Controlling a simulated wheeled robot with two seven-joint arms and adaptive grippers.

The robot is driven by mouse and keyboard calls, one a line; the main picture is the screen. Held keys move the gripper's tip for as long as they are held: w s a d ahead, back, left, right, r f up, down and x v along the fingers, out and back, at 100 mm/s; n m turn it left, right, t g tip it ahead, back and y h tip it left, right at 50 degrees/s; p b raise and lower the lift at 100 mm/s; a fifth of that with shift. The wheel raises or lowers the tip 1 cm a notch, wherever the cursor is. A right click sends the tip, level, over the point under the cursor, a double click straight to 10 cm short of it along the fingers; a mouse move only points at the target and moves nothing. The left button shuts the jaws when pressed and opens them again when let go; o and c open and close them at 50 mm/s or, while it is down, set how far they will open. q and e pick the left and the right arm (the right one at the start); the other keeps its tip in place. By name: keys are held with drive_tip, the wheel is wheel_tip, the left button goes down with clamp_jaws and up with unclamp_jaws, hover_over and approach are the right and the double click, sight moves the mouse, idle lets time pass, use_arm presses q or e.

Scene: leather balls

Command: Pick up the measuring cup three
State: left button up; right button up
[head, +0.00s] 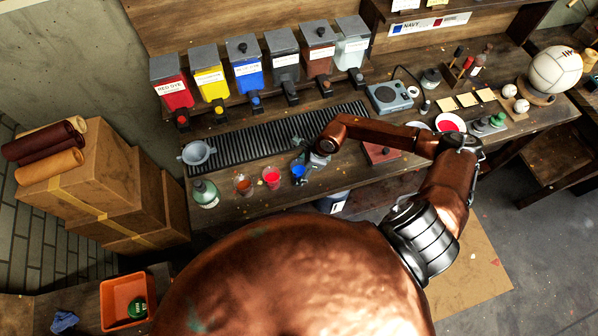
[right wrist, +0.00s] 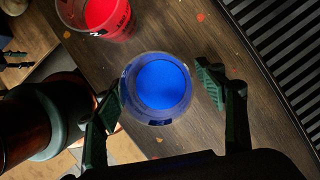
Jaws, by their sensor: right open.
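A clear measuring cup with blue liquid (head: 298,171) stands upright on the workbench, at the right end of a row of three cups. It also shows in the right wrist view (right wrist: 160,85), with part of a dark label on its near side. Its number cannot be read. My right gripper (head: 307,159) is open, with one finger on each side of the blue cup in the right wrist view (right wrist: 161,88). The left finger is very close to the cup; I cannot tell whether it touches. A gap shows at the right finger. My left gripper is out of view.
A red cup (head: 271,178), marked 2 in the wrist view (right wrist: 97,16), and a brown cup (head: 243,185) stand left of the blue one. A black slatted grate (head: 262,136) lies behind, below several dye dispensers (head: 247,70).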

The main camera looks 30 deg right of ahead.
drive_tip(key=c, duration=1.4)
drive_tip(key=shift+r, duration=0.2)
drive_tip(key=shift+r+b, duration=0.55)
drive_tip(key=shift+r, duration=0.5)
drive_tip(key=shift+s+d+r+b, duration=0.25)
drive_tip(key=shift+s+d+r, duration=0.45)
drive_tip(key=shift+s+r, duration=1.3)
drive_tip(key=shift+s+d+r+b, duration=0.25)
drive_tip(key=shift+s+d+r, duration=0.45)
drive_tip(key=shift+s+r, duration=1.3)
drive_tip(key=shift+s+d+r+b, duration=0.25)
drive_tip(key=shift+s+d+r, duration=0.75)
drive_tip(key=shift+s, duration=1.65)
drive_tip(key=shift+a+r, duration=0.25)
drive_tip(key=shift+a, duration=0.05)
